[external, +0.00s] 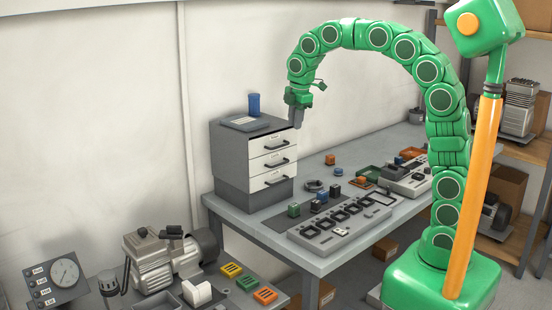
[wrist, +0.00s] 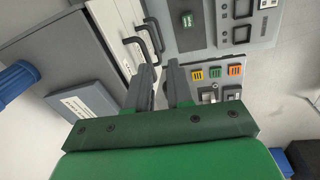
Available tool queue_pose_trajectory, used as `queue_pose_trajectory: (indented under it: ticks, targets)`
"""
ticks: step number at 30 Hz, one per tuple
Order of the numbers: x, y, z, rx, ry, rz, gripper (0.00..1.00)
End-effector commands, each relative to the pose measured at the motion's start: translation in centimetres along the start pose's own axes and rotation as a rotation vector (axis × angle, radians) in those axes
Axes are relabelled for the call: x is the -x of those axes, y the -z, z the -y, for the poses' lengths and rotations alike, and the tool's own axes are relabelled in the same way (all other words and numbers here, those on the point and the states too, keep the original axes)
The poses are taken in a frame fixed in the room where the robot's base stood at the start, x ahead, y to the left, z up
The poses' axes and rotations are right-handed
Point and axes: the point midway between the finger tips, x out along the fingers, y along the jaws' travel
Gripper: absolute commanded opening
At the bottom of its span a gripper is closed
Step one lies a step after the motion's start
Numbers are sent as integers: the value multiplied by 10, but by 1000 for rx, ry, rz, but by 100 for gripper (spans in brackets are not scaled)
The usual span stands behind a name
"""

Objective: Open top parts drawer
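The grey parts cabinet (external: 229,160) stands on the bench with white drawer fronts stacked on its right-hand face. The top drawer (external: 262,149) has a dark bar handle (external: 280,142) and looks closed or nearly so. In the wrist view, the cabinet's top (wrist: 50,50) is at the left and dark handles (wrist: 152,33) show beyond the fingers. My gripper (external: 297,124) points down just right of and above the top drawer's front. Its fingers (wrist: 161,66) are apart with nothing visible between them. The left finger shows close to a handle; contact cannot be told.
A blue cup (external: 254,104) and a flat grey item (external: 245,123) sit on the cabinet. A grey tray (external: 325,240) with square slots and several small coloured blocks lie on the bench to the right. A compressor (external: 160,260) stands lower left. Air before the drawers is clear.

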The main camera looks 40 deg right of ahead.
Motion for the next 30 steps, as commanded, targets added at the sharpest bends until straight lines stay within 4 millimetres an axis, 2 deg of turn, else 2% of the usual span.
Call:
queue_pose_trajectory:
  ticks: [3,6,14,30]
  targets:
    - [-2,13,-16,75,-13,-4,21]
    - [-2,18,-24,110,-22,-6,21]
    - [-11,20,-25,123,-22,-6,21]
    - [-76,20,-26,121,-22,-6,21]
